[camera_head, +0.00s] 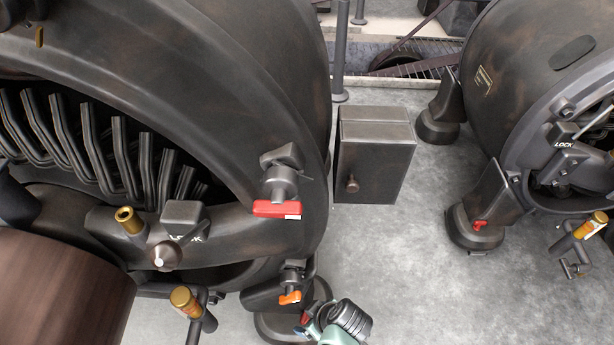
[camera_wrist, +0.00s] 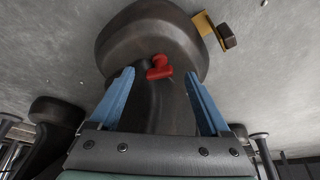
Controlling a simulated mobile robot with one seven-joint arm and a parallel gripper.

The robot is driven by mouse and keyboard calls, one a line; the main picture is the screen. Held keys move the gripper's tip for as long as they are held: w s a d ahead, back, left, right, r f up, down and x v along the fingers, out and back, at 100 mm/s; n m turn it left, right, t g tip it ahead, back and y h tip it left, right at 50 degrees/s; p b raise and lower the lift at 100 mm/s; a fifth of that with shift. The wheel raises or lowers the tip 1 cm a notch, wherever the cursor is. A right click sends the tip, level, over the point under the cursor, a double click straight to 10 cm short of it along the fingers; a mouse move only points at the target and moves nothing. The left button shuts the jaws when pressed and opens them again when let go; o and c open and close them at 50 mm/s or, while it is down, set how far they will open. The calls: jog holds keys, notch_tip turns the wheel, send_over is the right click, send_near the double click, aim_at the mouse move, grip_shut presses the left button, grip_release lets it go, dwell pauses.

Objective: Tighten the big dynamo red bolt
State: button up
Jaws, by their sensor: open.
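The big dynamo (camera_head: 215,75) fills the left of the head view, with a dark round foot (camera_head: 270,326) at the bottom. In the wrist view a small red bolt (camera_wrist: 159,67) with a winged head sits on the dark foot (camera_wrist: 150,35). It appears as a small red patch (camera_head: 305,318) in the head view, partly hidden by my gripper. My gripper (camera_head: 314,326) is at the foot, low in the head view. In the wrist view its two blue fingers are open, one on each side of the bolt in the picture, with a gap to it. Their depth relative to it is unclear.
Above the foot, an orange handle (camera_head: 290,298) and a larger red lever (camera_head: 278,209) stick out of the big dynamo. A dark box (camera_head: 375,155) stands on the floor to the right. A smaller dynamo (camera_head: 530,70) stands farther right. The grey floor (camera_head: 420,270) between them is clear.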

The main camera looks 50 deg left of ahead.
aim_at(304, 321)
jog(key=shift+b+x, duration=0.9)
jog(key=shift+x, duration=0.8)
jog(key=shift+c, duration=0.2)
grip_shut()
jog(key=shift+p, duration=0.3)
jog(key=m+p, duration=0.1)
jog(key=m+t+p, duration=0.1)
jog(key=m+p, duration=0.1)
jog(key=shift+s+r+m, duration=0.15)
jog(key=shift+s+m, duration=0.05)
jog(key=shift+m, duration=0.1)
jog(key=m+t+p, duration=0.1)
jog(key=m, duration=0.1)
jog(key=m+t+p, duration=0.1)
jog(key=m+p, duration=0.1)
jog(key=m, duration=0.1)
jog(key=shift+s+h, duration=0.2)
jog(key=shift+h, duration=0.2)
jog(key=shift+f+m, duration=0.25)
jog(key=shift+m, duration=0.05)
